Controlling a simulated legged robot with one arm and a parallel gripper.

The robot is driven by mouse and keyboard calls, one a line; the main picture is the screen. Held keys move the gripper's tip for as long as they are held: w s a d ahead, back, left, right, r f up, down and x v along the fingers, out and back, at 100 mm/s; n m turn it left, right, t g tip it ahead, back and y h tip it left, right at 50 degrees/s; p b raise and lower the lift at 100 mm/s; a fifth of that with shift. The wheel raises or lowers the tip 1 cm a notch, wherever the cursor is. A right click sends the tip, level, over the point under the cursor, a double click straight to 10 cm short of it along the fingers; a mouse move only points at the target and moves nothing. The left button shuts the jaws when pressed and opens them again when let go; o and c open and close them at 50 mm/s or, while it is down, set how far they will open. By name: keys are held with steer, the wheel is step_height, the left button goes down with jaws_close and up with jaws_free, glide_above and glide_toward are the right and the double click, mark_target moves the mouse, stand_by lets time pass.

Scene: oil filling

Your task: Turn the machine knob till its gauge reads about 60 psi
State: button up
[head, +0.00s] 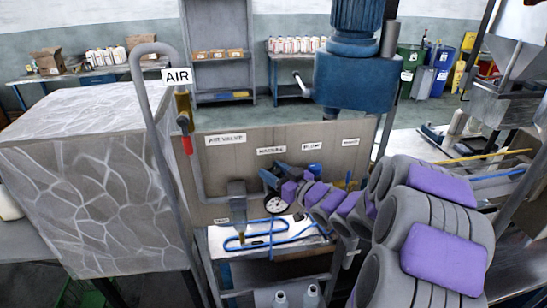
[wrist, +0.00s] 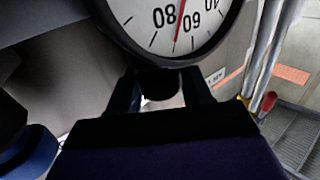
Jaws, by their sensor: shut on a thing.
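The round white gauge (wrist: 176,22) fills the top of the wrist view, upside down. Its red needle points between the 60 and 80 marks, close beside the 60 numeral. Below its rim, my gripper (wrist: 160,92) is shut on the dark knob (wrist: 157,84), a finger on each side. The knob is mostly hidden by the gripper and the gauge rim. In the head view the gauge (head: 275,205) is small and unreadable, at the machine panel (head: 236,162). My gripper (head: 288,188) is beside it, and the knob cannot be made out there.
A grey pipe with a red handle (head: 187,144) stands left of the panel. A large marbled box (head: 85,185) is further left. A blue hose (head: 240,240) lies on the shelf below the gauge. Bottles (head: 311,296) stand lower down. A blue motor unit (head: 354,80) rises behind.

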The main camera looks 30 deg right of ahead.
steer(key=shift+d+r+n+g+y+p, duration=0.15)
steer(key=shift+n+g+y+p, duration=0.4)
steer(key=shift+y+p, duration=0.55)
steer(key=shift+r+n+g+y+p, duration=0.1)
steer(key=shift+n+g+y+p, duration=0.15)
steer(key=shift+n+y+p, duration=0.85)
steer(key=shift+f+g+p, duration=0.15)
steer(key=shift+g+p, duration=0.15)
steer(key=shift+p, duration=0.6)
steer(key=o, duration=0.7)
steer(key=shift+c, duration=0.2)
steer(key=shift+s, duration=0.1)
steer(key=shift+s+d+f, duration=0.1)
steer(key=shift+s+d, duration=0.05)
steer(key=shift+d, duration=0.05)
steer(key=v, duration=1.6)
steer(key=shift+s+d, duration=0.2)
steer(key=shift+d, duration=0.15)
